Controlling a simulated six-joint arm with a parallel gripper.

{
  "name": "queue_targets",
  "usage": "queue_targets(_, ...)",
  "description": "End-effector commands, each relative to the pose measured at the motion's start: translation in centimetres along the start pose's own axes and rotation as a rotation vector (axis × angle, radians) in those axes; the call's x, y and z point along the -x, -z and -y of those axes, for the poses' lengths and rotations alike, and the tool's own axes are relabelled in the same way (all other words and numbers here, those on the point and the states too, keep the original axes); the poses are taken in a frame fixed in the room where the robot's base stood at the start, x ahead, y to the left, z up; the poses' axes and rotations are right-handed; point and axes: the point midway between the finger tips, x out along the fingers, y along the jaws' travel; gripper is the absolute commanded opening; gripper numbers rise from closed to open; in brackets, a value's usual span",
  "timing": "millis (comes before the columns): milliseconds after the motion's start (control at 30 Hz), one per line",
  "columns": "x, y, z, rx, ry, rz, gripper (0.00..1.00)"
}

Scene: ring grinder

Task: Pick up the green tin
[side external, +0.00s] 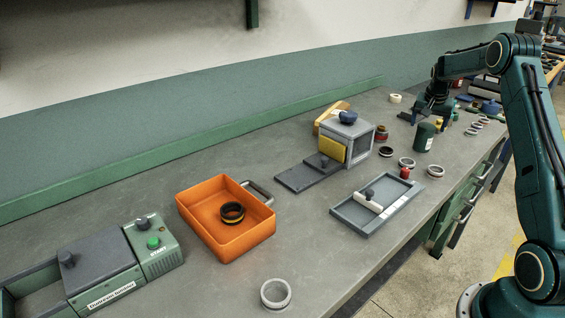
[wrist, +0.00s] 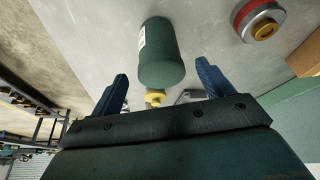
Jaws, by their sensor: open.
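The green tin (side external: 424,137) is a dark green cylinder with a white label, standing on the grey bench in the right part of the side view. In the wrist view the tin (wrist: 161,52) shows ahead of the two fingers, roughly centred between them but beyond their tips. My gripper (wrist: 160,82) is open and empty. In the side view my gripper (side external: 424,116) is close above and behind the tin. The side view does not show clearly how far apart they are.
A red-and-silver round part (wrist: 259,20) lies right of the tin in the wrist view. Several rings, including a white one (side external: 436,171), lie near the tin. A grey box (side external: 360,140) stands to its left. An orange tray (side external: 258,237) holds a dark ring.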

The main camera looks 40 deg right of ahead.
Motion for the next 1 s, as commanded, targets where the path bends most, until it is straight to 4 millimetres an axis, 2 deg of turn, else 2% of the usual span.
queue_targets(167, -0.7, -0.1, 0.0, 0.0, -0.001, 0.001, 0.79)
queue_targets(600, -5.0, -0.2, 0.0, -0.001, -0.001, 0.001, 0.79)
queue_targets(1000, -5.2, -0.1, 0.1, 0.0, 0.0, 0.001, 0.79)
